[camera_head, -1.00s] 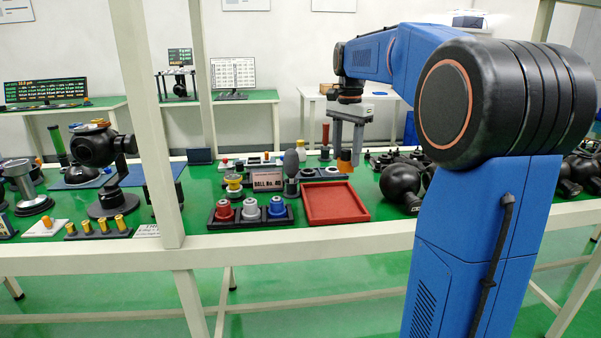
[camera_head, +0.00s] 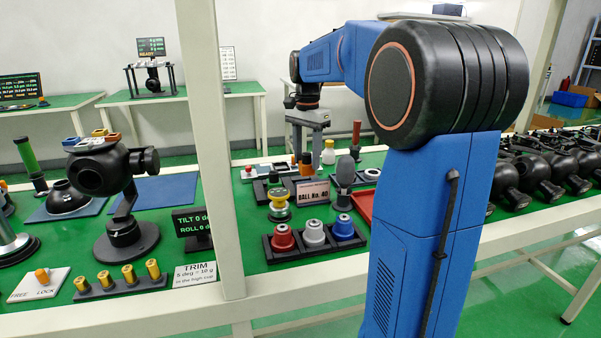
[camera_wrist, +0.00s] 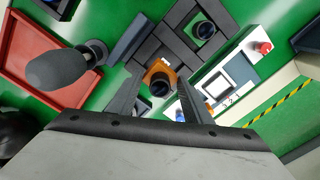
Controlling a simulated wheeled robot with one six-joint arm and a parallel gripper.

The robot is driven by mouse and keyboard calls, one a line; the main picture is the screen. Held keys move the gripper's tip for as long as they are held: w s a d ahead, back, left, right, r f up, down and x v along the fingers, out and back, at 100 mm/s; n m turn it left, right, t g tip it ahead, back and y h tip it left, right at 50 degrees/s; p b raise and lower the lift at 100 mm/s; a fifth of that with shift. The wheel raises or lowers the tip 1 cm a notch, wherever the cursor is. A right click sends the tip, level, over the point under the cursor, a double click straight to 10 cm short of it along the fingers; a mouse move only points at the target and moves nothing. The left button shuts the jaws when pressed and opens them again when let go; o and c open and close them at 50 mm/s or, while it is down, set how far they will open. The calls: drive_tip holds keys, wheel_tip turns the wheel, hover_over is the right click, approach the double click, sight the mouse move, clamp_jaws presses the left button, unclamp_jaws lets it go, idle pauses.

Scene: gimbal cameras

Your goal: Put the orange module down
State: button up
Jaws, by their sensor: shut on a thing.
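My gripper (camera_head: 307,152) hangs over the back of the green bench, behind the "BALL No. 40" sign (camera_head: 312,191). It is shut on the orange module (camera_head: 307,159), which has a dark round end. In the wrist view the orange module (camera_wrist: 152,72) shows between my two fingers (camera_wrist: 158,98). A black rack (camera_wrist: 172,42) of dark bars lies just past the module there, with a dark round piece in a green opening. I cannot tell whether the module touches the rack or bench.
A dark grey rounded-head stand (camera_wrist: 62,68) and a red tray (camera_wrist: 28,55) are left in the wrist view. A panel with a red button (camera_wrist: 263,47) is right.

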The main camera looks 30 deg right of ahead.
sight(304, 163)
drive_tip(key=shift+w+a+f, duration=0.3)
drive_tip(key=shift+f, duration=0.25)
drive_tip(key=shift+a+f, duration=0.1)
drive_tip(key=shift+f, duration=1.7)
drive_tip(key=shift+f, duration=0.1)
drive_tip(key=o, duration=1.1)
wheel_tip(304, 163, up, 12)
drive_tip(key=shift+r, duration=0.15)
drive_tip(key=shift+s, duration=0.1)
